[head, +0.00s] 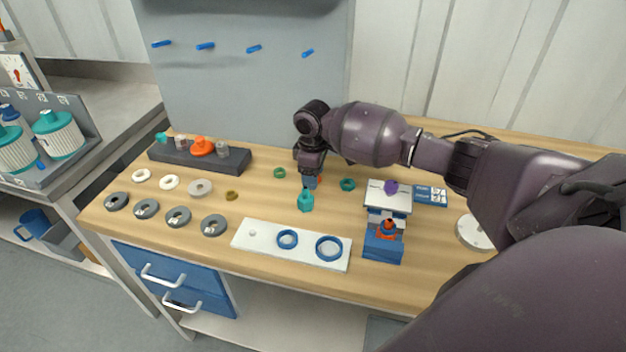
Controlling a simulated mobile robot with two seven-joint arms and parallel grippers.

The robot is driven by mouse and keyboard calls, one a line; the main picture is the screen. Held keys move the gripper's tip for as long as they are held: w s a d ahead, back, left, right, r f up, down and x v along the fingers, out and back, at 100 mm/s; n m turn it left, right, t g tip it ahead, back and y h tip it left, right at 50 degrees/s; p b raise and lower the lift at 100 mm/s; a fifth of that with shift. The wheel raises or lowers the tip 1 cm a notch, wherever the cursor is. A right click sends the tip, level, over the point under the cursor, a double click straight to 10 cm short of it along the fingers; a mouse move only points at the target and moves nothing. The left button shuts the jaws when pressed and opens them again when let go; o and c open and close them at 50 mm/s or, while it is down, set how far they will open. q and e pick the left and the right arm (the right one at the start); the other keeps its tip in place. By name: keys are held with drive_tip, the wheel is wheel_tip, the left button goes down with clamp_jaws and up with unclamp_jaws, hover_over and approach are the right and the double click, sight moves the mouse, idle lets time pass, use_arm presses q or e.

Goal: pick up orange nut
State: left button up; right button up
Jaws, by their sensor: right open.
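Two orange pieces show, and I cannot tell for sure which is the orange nut. One orange piece (202,147) with a wide base sits on the dark grey rack (238,160) at the back left. A red-orange piece (388,230) sits in the blue block (383,248) at the right. My right gripper (309,182) is open and points down over the middle of the bench, apart from both. A teal fitting (306,201) stands just in front of its fingertips; a small reddish patch beside the fingers is too small to make out. My left gripper is out of view.
Grey rings (178,217) and pale rings (169,182) lie at the left. A white plate (265,241) with blue rings lies along the front edge. Green rings (348,184) lie near my gripper. A white-topped stand (377,198) with a purple piece is at the right.

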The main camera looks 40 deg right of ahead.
drive_tip(key=shift+f, duration=0.25)
drive_tip(key=c, duration=0.8)
drive_tip(key=shift+o, duration=0.2)
drive_tip(key=shift+r, duration=0.1)
